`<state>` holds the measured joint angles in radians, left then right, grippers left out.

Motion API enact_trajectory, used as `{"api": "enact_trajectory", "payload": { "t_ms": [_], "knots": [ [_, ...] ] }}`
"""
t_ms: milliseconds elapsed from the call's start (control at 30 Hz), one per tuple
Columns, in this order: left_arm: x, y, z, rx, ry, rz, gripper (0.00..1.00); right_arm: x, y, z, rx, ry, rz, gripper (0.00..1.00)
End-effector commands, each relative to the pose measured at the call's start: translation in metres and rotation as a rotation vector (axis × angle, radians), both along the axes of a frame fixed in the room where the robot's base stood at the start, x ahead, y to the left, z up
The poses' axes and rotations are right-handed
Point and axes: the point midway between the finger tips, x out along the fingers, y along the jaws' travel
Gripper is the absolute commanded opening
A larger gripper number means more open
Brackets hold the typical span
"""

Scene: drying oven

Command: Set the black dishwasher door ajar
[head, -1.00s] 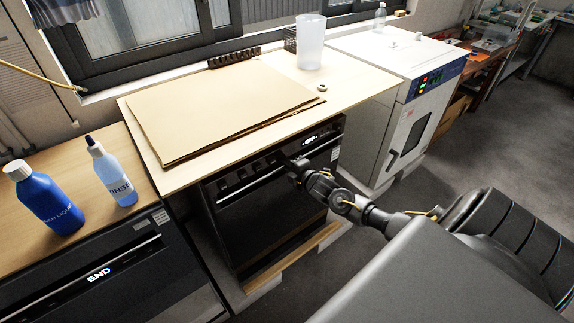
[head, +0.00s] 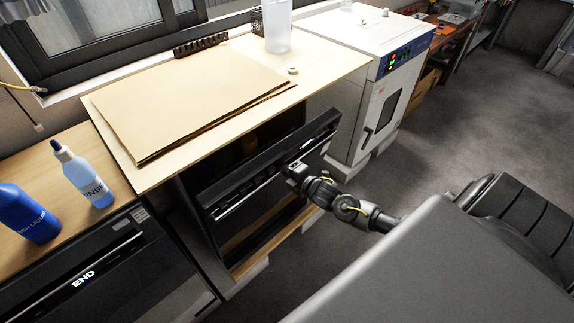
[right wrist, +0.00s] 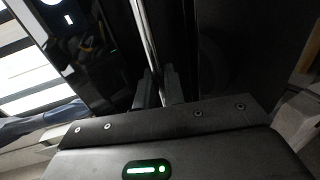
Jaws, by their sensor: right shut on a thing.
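The black dishwasher door (head: 262,188) is under the pale wooden worktop in the middle of the head view. It is tilted outward at the top, with a dark gap behind it showing part of the interior. A long metal bar handle (head: 240,200) runs across it; the bar also shows in the right wrist view (right wrist: 147,35). My right gripper (head: 288,172) is at the right part of this handle. In the right wrist view its fingers (right wrist: 160,88) are shut around the bar. My left gripper is not in view.
A second black appliance (head: 95,285) with an END display stands at left, with two blue bottles on the wooden top above. A white oven (head: 375,95) stands at right. Cardboard sheets (head: 185,100) and a translucent container (head: 278,28) are on the worktop. The floor at right is clear.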

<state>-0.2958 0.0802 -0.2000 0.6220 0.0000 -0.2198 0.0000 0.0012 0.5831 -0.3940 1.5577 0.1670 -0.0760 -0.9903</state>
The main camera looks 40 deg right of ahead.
Motion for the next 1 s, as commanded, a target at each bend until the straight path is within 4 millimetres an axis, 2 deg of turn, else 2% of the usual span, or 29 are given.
{"api": "enact_trajectory", "payload": {
  "t_ms": [67, 100, 133, 467, 567, 900, 1000],
  "knots": [
    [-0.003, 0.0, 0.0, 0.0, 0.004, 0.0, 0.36, 0.0, 0.0, -0.001, 0.0, 0.002, 0.0, 0.0],
    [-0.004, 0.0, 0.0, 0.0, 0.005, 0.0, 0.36, 0.0, 0.0, -0.001, 0.0, 0.002, 0.0, 0.15],
    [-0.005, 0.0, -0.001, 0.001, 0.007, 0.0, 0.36, 0.0, 0.0, -0.001, 0.001, 0.001, 0.0, 0.16],
    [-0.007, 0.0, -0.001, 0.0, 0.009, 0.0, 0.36, -0.006, -0.003, 0.0, 0.0, 0.001, -0.003, 0.16],
    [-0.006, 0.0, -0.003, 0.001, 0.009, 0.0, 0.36, -0.019, -0.005, 0.001, -0.001, 0.002, -0.002, 0.16],
    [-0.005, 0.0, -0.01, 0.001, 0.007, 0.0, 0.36, -0.082, -0.012, 0.014, 0.001, 0.003, 0.0, 0.16],
    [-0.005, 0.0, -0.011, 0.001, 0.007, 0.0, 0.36, -0.094, -0.014, 0.017, 0.0, 0.002, -0.001, 0.16]
  ]
}}
